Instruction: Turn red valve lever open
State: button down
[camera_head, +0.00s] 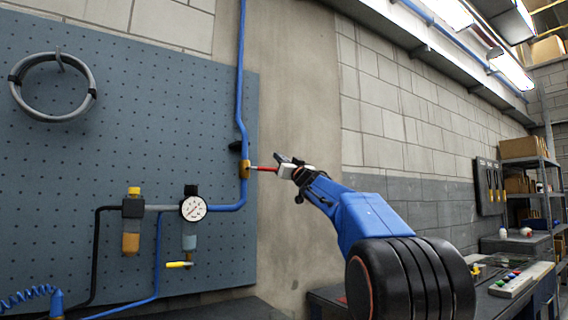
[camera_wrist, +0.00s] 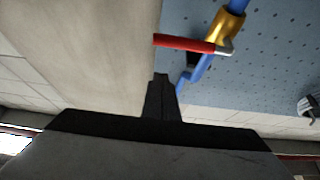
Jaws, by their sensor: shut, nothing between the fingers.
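The red valve lever (camera_head: 264,169) sticks out to the right, roughly level, from a brass valve (camera_head: 245,170) on the upright blue pipe (camera_head: 241,75). It lies across the line of the pipe. In the wrist view the red lever (camera_wrist: 184,43) runs left from the brass valve (camera_wrist: 229,25). My gripper (camera_head: 281,159) is at the lever's right, free end. In the wrist view my shut, empty fingertips (camera_wrist: 161,77) are just below the lever's outer end in the picture, with a small gap showing. Whether they touch it cannot be told.
A pegboard (camera_head: 100,150) carries a gauge (camera_head: 193,208), filter bowls, hoses and a grey cable ring (camera_head: 52,86). Bare concrete wall (camera_head: 295,75) lies right of the pipe. A workbench and shelves (camera_head: 530,190) stand at the far right.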

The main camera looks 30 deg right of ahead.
aim_at(263, 169)
jog(key=shift+w+a+f, duration=0.1)
jog(key=shift+w+f, duration=0.45)
jog(key=shift+f, duration=0.25)
jog(key=shift+w+f, duration=0.55)
jog(key=shift+f, duration=0.2)
